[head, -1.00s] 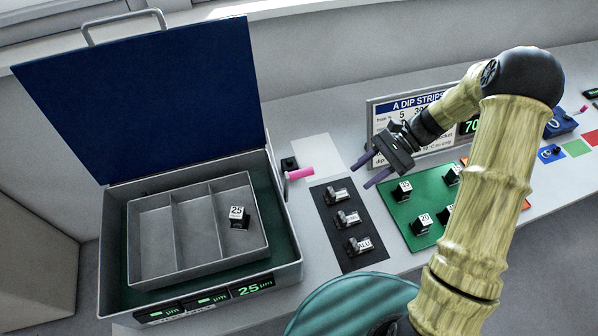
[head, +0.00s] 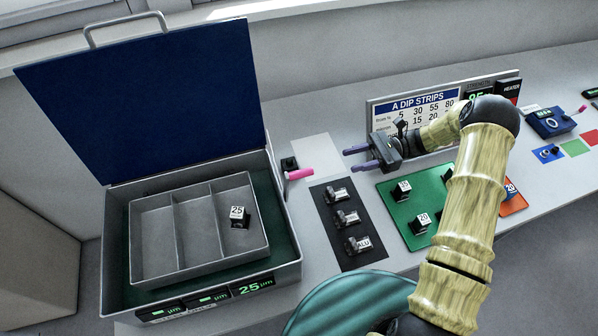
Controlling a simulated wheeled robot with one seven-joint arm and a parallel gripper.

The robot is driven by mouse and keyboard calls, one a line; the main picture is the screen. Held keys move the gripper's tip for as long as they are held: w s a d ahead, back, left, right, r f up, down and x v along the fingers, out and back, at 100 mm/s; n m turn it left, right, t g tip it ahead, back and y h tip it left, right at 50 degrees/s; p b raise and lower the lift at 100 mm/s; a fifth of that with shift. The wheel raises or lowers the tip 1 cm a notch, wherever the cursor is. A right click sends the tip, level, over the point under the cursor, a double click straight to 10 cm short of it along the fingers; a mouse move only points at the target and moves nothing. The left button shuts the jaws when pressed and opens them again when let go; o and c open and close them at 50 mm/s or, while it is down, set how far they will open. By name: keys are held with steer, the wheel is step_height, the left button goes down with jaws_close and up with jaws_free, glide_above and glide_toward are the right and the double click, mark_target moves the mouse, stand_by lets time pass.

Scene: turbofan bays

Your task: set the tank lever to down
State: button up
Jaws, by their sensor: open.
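A pink-handled lever (head: 299,174) with a dark pivot block sits on the counter just right of the open grey case, its handle pointing right. A second pink-tipped lever (head: 577,110) sticks out of a blue box (head: 550,122) at the far right. No readable label tells which one is the tank lever. My gripper (head: 348,160) is open and empty, its purple fingers pointing left. It is to the right of the near pink handle, with a clear gap between them.
The grey case (head: 289,245) has a raised blue lid and holds a divided tray with one block marked 25. A green mat (head: 393,190) with numbered blocks and an upright sign (head: 381,105) are nearby.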

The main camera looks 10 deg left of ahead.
mark_target(299, 175)
steer(key=p+x, duration=0.7)
steer(key=x, duration=0.8)
steer(key=shift+s+a+r, duration=0.1)
steer(key=shift+s+r, duration=0.1)
steer(key=shift+s, duration=0.05)
steer(key=shift+s+a+f, duration=0.1)
steer(key=shift+s+a, duration=0.1)
steer(key=shift+a, duration=0.15)
jaws_close()
